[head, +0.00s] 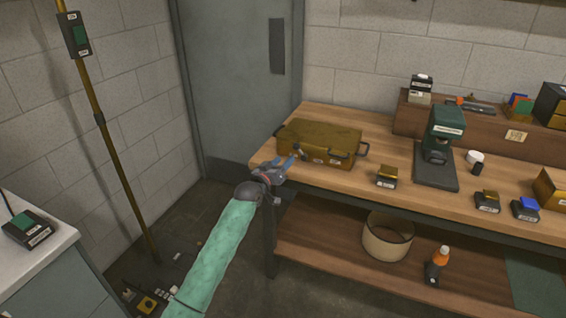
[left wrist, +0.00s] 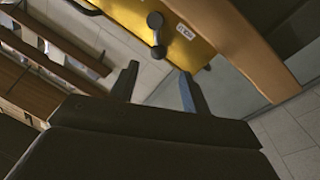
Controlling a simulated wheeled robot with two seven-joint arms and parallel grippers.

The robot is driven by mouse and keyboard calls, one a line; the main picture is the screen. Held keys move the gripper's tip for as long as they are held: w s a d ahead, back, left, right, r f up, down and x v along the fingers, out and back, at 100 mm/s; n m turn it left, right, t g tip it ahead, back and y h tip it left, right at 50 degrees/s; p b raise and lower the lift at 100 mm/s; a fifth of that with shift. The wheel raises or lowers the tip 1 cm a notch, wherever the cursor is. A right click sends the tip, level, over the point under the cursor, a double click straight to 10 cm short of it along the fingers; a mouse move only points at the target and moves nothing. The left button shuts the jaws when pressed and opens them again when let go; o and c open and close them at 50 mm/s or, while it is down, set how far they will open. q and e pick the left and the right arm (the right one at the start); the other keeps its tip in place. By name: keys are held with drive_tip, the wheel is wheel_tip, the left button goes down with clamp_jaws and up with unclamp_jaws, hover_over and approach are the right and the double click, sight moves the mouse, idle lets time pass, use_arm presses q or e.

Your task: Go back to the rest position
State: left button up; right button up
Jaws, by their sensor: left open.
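My left gripper (head: 284,164) reaches in on a green-sleeved arm to the left front corner of the wooden workbench (head: 390,185). Its two fingers are apart with nothing between them, and they also show apart in the left wrist view (left wrist: 158,88). A brass-coloured case (head: 320,137) with dark handles lies on the bench just beyond the gripper. In the left wrist view the yellow case (left wrist: 185,28) shows beyond the fingertips. I cannot tell whether the fingers touch the case or the bench. My right gripper is not seen in either view.
A dark green machine (head: 445,135) and several small boxes stand on the bench. Floor left of the bench is partly open.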

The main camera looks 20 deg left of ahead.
use_arm(q)
drive_tip(key=s+d+f+m+g+p, duration=0.15)
drive_tip(key=s+d+f+g, duration=0.25)
drive_tip(key=s+d+f, duration=0.6)
drive_tip(key=s+d+f+m+g, duration=0.3)
drive_tip(key=s+f, duration=0.5)
drive_tip(key=s, duration=0.6)
drive_tip(key=s+d+g, duration=0.1)
drive_tip(key=s+g, duration=0.2)
drive_tip(key=s, duration=0.7)
drive_tip(key=s+d+f+g+y, duration=0.1)
drive_tip(key=s+d+g, duration=0.1)
drive_tip(key=s, duration=0.9)
drive_tip(key=s+d+f+g, duration=0.1)
drive_tip(key=s+g, duration=0.3)
drive_tip(key=s, duration=0.7)
drive_tip(key=shift+s+d+f+y+p, duration=0.2)
drive_tip(key=shift+d+y+p, duration=0.1)
drive_tip(key=shift+y+p, duration=0.15)
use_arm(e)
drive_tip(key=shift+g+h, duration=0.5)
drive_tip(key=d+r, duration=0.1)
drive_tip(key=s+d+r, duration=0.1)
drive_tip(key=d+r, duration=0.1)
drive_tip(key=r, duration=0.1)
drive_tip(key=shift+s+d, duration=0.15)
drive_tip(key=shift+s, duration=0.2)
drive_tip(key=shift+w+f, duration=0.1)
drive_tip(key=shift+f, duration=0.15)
